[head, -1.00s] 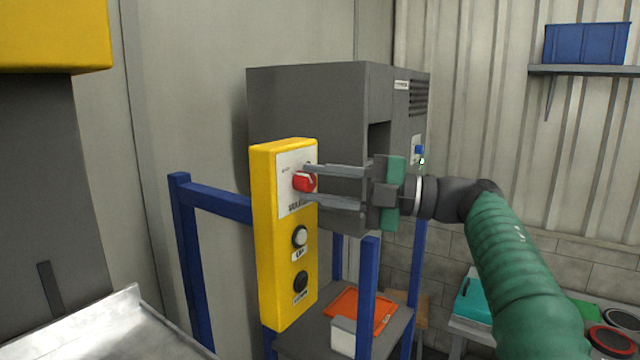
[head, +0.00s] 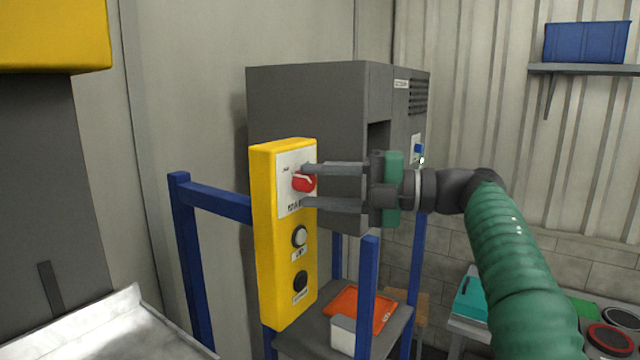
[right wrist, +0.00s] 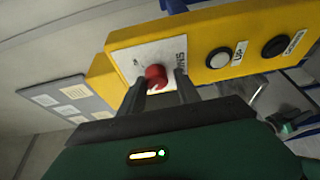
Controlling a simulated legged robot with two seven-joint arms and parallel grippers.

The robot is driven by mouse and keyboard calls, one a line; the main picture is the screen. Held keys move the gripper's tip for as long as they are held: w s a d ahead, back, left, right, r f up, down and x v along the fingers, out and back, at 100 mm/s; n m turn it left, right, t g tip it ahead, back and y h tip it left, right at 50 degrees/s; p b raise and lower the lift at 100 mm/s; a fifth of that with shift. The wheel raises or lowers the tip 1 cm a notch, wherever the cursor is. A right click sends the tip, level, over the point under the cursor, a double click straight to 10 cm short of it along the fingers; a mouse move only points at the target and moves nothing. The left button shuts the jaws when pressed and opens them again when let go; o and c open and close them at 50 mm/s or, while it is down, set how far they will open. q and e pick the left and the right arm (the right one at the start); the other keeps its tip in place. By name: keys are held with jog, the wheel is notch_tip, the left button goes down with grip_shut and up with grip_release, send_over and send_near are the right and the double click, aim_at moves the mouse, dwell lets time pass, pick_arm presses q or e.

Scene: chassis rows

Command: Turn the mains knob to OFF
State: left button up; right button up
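The red mains knob (head: 304,182) sits on a white plate (head: 290,205) at the top of the yellow control box (head: 275,285). The knob shows a pale pointer line; its lettering is too blurred to read fully. My right gripper (head: 308,186) reaches in from the right with its two fingers spread apart, one above and one below the knob. In the right wrist view the red knob (right wrist: 156,76) lies between the tips of the open fingers, with a gap at the right finger. Whether the left finger touches it I cannot tell. My left gripper is not in view.
The box also carries a white button (head: 300,236) and a black button (head: 301,281) below the knob. A blue frame (head: 215,200) stands around it. A grey cabinet (head: 305,105) is close behind my right gripper.

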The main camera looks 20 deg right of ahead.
jog(key=shift+o, duration=1.2)
jog(key=shift+w, duration=0.1)
jog(key=shift+r, duration=0.1)
jog(key=v, duration=1.7)
jog(key=shift+b, duration=0.45)
jog(key=shift+w+a, duration=0.1)
jog(key=shift+a, duration=0.1)
